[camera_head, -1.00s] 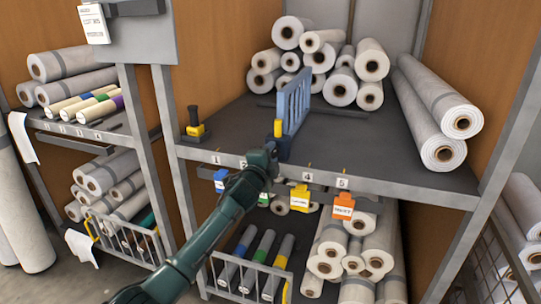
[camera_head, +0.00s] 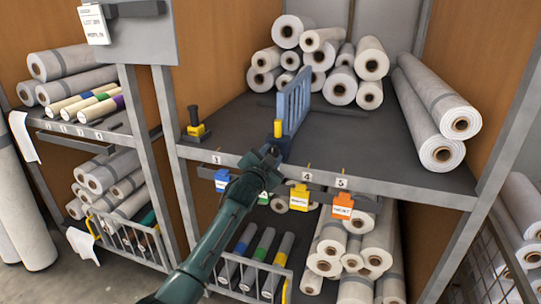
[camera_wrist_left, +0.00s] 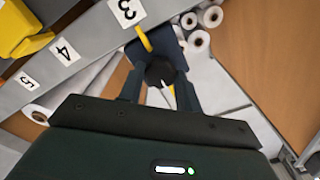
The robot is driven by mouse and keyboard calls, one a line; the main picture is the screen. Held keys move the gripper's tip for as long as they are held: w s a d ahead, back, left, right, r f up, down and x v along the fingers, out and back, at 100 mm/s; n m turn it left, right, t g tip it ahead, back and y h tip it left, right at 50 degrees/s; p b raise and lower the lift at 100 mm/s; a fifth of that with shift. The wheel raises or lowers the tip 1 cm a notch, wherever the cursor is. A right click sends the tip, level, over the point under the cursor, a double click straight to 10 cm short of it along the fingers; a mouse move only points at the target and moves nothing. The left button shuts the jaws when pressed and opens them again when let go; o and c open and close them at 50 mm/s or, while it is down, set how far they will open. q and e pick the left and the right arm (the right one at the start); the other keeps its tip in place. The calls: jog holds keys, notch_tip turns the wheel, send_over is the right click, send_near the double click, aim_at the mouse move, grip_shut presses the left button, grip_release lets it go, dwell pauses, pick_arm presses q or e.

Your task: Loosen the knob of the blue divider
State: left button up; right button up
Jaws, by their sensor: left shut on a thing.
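The blue divider (camera_head: 296,104) is a slotted upright panel on the upper shelf, with a yellow-topped post (camera_head: 278,128) at its front end. My left gripper (camera_head: 268,154) is at the shelf's front edge, just below and in front of the divider's foot. In the left wrist view my left gripper (camera_wrist_left: 160,84) has its two fingers closed on either side of a round dark knob (camera_wrist_left: 160,71). A blue part of the divider (camera_wrist_left: 170,47) shows just beyond the knob. The fingers hide the knob's sides. My right gripper is in neither view.
The shelf's front edge (camera_head: 396,187) carries number labels, with blue, green, yellow and orange tags (camera_head: 342,206) hanging below. A black and yellow clamp (camera_head: 195,124) stands at the shelf's left. White rolls (camera_head: 338,87) fill the back. The shelf's middle right is clear.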

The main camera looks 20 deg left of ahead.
pick_arm(q)
jog(key=shift+n, duration=0.3)
jog(key=o, duration=1)
jog(key=shift+c, duration=0.2)
jog(key=s, duration=1.3)
jog(key=shift+a+p, duration=0.25)
jog(key=shift+p, duration=0.1)
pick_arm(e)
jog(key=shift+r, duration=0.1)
pick_arm(q)
jog(key=shift+s, duration=0.1)
